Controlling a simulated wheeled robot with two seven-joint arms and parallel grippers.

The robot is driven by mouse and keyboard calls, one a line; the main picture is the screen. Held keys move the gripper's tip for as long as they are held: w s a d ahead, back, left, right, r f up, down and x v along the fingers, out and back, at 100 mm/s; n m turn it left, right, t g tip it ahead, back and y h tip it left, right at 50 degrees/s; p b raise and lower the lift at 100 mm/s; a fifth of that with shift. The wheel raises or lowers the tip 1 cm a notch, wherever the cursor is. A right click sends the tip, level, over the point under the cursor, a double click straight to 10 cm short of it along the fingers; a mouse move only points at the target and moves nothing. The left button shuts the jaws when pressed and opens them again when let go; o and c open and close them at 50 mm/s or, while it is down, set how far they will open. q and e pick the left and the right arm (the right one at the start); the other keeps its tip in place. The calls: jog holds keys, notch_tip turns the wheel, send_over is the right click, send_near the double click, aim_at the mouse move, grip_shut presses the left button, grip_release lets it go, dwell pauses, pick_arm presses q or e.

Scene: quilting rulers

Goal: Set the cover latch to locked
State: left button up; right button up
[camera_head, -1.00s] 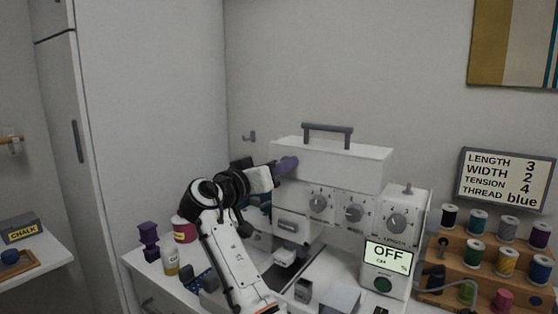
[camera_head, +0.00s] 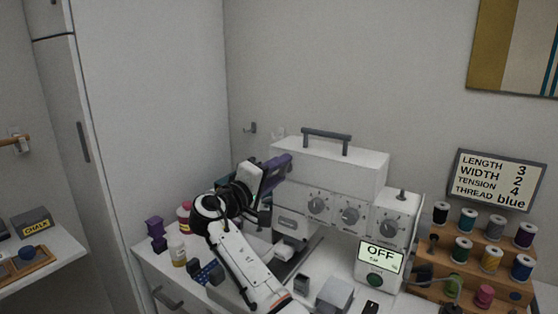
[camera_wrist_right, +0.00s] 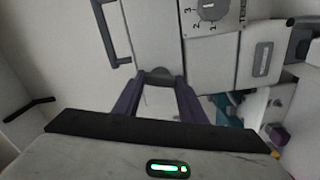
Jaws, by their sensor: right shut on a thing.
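The white sewing machine (camera_head: 330,165) stands on the table, with a grey carry handle on top and dials on its front. My right gripper (camera_head: 283,163) is at the upper left end of the machine. Its purple fingers also show in the right wrist view (camera_wrist_right: 160,76). They are shut on a small grey rounded piece, the cover latch (camera_wrist_right: 159,71), at the machine's edge. The fingers hide most of the latch, and its locked or unlocked setting cannot be read. The machine's screen (camera_head: 381,256) reads OFF. My left gripper is not in view.
A wooden rack (camera_head: 480,262) of several thread spools stands at the right, below a sign (camera_head: 497,181) with settings. Purple blocks (camera_head: 155,232) and small bottles (camera_head: 177,252) stand left of my right arm. A tall white cabinet (camera_head: 150,120) is at the left.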

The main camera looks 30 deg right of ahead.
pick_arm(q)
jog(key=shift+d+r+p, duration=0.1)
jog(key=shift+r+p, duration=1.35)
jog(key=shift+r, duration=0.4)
pick_arm(e)
jog(key=shift+n, duration=1.8)
jog(key=o, duration=1.1)
jog(key=shift+c, duration=0.2)
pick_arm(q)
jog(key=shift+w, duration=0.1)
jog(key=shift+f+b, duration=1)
pick_arm(e)
jog(key=v, duration=1)
jog(key=shift+a, duration=0.2)
